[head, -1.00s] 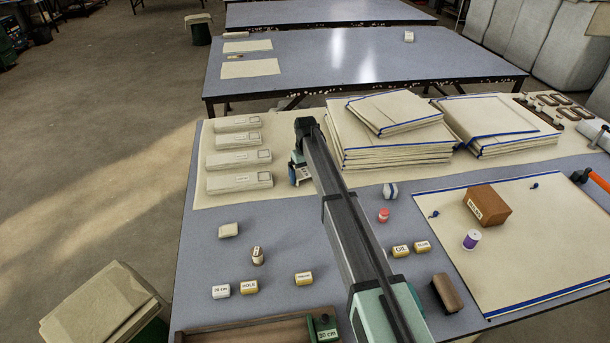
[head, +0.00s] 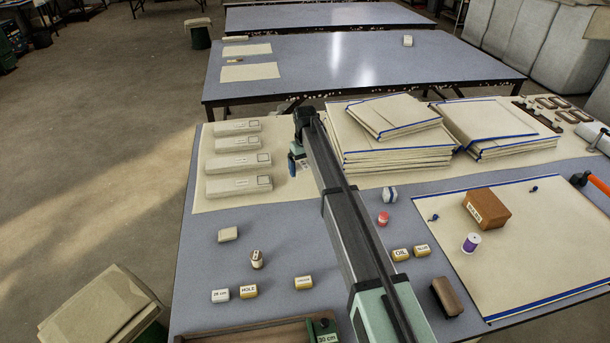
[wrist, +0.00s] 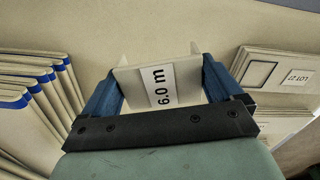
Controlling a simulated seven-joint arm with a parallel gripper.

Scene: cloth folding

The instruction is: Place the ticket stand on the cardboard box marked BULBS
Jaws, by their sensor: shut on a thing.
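My gripper (head: 293,166) hangs over the cream cloth at the far left of the table, just right of the grey-white folded bundles. In the wrist view its two blue fingers (wrist: 160,80) are shut on the ticket stand (wrist: 158,88), a cream folded piece with a white label reading "6.0 m". In the head view the stand is mostly hidden by the gripper. The brown cardboard box (head: 487,207) sits far to the right, on the blue-edged cream sheet. Its small white label seems to read BULBS. The gripper is well apart from it.
Stacks of blue-edged folded cloth (head: 395,150) stand right of my gripper. A purple spool (head: 471,242) stands just in front of the brown box. Small labelled blocks, including OIL (head: 400,254), and a red spool (head: 383,219) lie nearer. Bare sheet (head: 540,235) lies right of the box.

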